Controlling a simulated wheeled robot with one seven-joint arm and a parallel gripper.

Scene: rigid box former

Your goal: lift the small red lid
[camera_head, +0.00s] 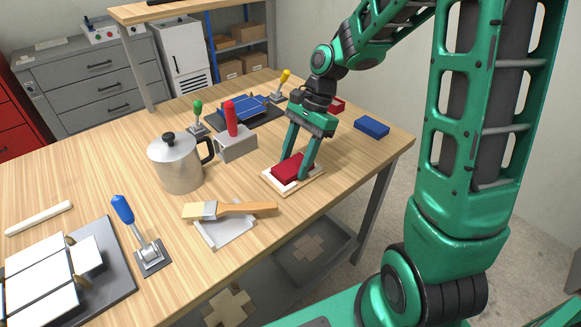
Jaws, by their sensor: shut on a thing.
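The small red lid (287,171) is a dark red block-like piece in the head view. It is at a pale cream, shallow square tray (313,182) near the table's right front edge. My gripper (297,165) points down at the lid with one finger on each side and is shut on it. The near finger hides part of the lid. I cannot tell whether the lid touches the tray.
A blue box (371,127) and another red piece (337,106) stand farther back. A steel pot (178,164), a grey block with a red handle (236,147) and a brush (235,209) are to the left. Bare tabletop (345,150) lies right of the tray.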

